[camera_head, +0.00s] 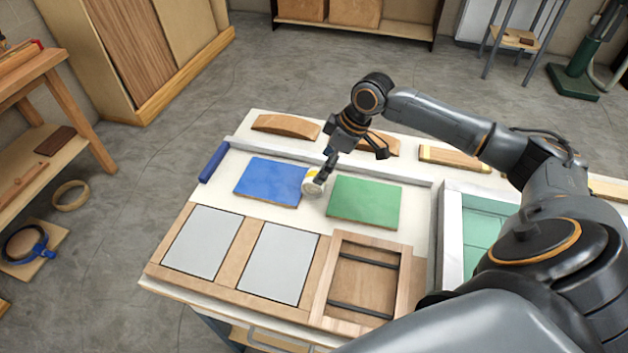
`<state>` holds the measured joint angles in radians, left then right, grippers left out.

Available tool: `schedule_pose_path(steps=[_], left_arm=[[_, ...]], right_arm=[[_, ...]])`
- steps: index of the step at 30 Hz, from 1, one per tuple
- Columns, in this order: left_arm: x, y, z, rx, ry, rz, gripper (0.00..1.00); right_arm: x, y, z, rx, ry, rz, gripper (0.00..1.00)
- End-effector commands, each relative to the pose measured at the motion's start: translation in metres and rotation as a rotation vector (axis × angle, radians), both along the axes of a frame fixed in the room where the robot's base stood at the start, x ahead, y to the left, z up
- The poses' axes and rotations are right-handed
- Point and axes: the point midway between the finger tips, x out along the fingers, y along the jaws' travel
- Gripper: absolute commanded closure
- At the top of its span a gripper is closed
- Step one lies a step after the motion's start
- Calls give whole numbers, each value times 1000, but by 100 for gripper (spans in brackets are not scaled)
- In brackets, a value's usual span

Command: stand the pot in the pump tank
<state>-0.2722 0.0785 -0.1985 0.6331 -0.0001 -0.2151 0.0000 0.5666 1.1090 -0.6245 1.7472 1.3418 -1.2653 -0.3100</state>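A small round white object with a yellow part (312,182), perhaps the pot, sits at the gap between a blue panel (267,182) and a green panel (364,202). It looks tilted, and its inside is hard to make out. My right gripper (352,167) is above the panels with its fingers spread apart. Its left fingertip is close to or touching the white object; contact is unclear. A white-walled box with a green inside (450,236) stands at the right, partly behind my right arm; I cannot tell whether it is the pump tank. My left gripper is out of view.
Curved wooden pieces (286,126) lie along the table's back, and a blue roll (214,162) lies at the left. Grey panels (203,242) and a wooden frame with dark bars (366,275) cover the front. A wooden shelf (47,150) stands far left.

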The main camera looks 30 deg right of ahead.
Motion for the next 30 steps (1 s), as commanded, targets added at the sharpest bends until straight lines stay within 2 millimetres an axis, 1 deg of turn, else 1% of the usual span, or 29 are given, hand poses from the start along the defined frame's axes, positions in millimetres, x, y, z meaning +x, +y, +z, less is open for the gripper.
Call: schedule_pose_path(steps=[6,10,12,15,21,23,26,27,29,30], left_arm=[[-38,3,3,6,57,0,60],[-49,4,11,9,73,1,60],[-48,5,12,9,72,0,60],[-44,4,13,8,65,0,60],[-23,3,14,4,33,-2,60],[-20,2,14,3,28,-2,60],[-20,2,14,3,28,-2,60],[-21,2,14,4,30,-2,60],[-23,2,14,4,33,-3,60],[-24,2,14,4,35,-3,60]], right_arm=[[3,7,-14,1,3,1,21],[8,15,-31,1,4,2,21],[11,18,-41,1,1,1,21],[13,19,-50,-1,2,0,21],[14,20,-54,-2,0,1,21],[14,20,-54,-2,0,1,21],[14,20,-53,-2,0,1,39],[14,20,-53,-2,0,1,47],[14,20,-53,-2,0,1,59],[14,20,-53,-2,0,1,68]])
